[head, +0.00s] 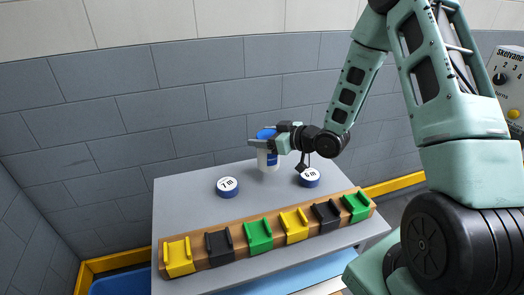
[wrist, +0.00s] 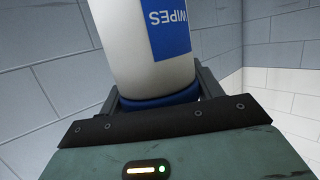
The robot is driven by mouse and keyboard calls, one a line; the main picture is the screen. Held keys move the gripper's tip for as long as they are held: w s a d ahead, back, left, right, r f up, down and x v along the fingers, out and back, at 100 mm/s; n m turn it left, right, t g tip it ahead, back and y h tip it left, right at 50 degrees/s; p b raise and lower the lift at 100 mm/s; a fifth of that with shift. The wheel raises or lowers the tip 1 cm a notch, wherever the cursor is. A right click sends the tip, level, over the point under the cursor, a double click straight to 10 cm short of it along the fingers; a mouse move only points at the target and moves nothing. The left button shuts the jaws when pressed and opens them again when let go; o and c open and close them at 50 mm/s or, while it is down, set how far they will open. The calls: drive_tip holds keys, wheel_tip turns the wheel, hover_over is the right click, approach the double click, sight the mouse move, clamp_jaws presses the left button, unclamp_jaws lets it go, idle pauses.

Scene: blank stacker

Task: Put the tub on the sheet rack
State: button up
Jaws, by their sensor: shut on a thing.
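The tub (head: 271,160) is a white cylinder with a blue lid and a blue label, near the back of the grey table. My gripper (head: 264,144) is shut on it near the lid. In the wrist view the tub (wrist: 128,45) shows its "WIPES" label upside down, with the blue lid (wrist: 160,99) between the fingers. The tub looks about upright; I cannot tell if its base touches the table. A wooden bar with yellow, black and green slotted holders (head: 258,236) runs along the table's front and seems to be the sheet rack. Its holders look empty.
Two round blue-rimmed discs with white tops lie on the grey table (head: 185,212): a left disc (head: 228,187) and a right disc (head: 309,177), below my wrist. A grey block wall (head: 130,125) stands close behind. The table between the discs and the bar is clear.

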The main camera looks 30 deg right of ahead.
drive_tip(key=shift+f, duration=2.1)
drive_tip(key=shift+f, duration=0.2)
drive_tip(key=o, duration=1.1)
drive_tip(key=shift+r, duration=0.1)
drive_tip(key=shift+r, duration=0.2)
drive_tip(key=b+v, duration=0.2)
drive_tip(key=v, duration=1)
drive_tip(key=shift+f, duration=0.15)
